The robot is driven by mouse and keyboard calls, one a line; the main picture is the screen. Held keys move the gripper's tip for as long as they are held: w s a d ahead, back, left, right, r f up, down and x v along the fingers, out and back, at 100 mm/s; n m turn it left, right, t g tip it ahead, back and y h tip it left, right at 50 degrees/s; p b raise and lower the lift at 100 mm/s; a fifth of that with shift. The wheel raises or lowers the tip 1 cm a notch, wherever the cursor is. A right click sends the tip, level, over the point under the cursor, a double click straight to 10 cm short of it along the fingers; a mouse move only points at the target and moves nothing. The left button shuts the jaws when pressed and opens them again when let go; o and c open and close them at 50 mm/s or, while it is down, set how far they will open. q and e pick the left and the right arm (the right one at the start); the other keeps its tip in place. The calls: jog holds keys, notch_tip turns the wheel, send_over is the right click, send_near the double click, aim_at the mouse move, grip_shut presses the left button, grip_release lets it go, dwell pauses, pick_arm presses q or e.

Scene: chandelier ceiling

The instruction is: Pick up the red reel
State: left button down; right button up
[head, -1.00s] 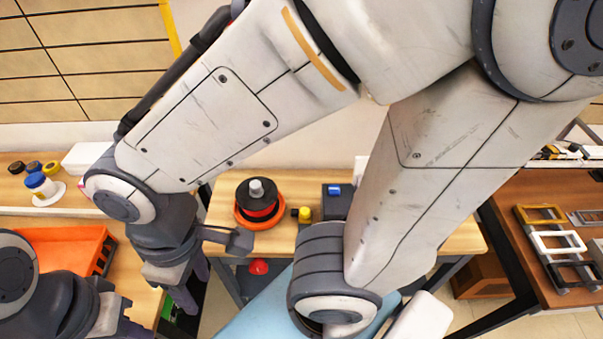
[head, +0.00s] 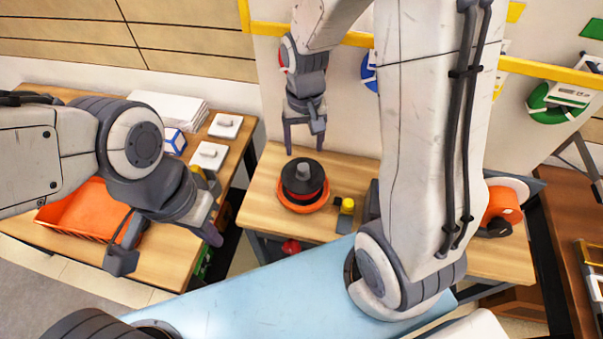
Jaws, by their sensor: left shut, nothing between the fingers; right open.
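The red reel (head: 306,195) stands on the wooden bench in the middle, with a black top flange, a red band, a grey hub and an orange-red disc at its base. My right gripper (head: 304,148) is open and empty, pointing down just above and behind the reel in the picture, apart from it. My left gripper (head: 212,236) is shut and empty, at the left over the front of the left table, well away from the reel.
A yellow-and-black part (head: 346,207) stands close right of the reel. An orange tray (head: 88,212) and white boxes (head: 172,108) are on the left table. An orange round thing (head: 503,203) is at the right, behind my arm. Green (head: 553,102) and blue reels hang on the wall.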

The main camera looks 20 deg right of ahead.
aim_at(303, 167)
notch_tip(303, 167, down, 4)
jog(key=shift+r, duration=0.15)
jog(key=shift+a+f+p, duration=0.1)
jog(key=shift+f+p, duration=0.85)
jog(key=shift+f, duration=1.8)
jog(key=shift+c, duration=0.4)
grip_shut()
jog(key=shift+w, duration=0.1)
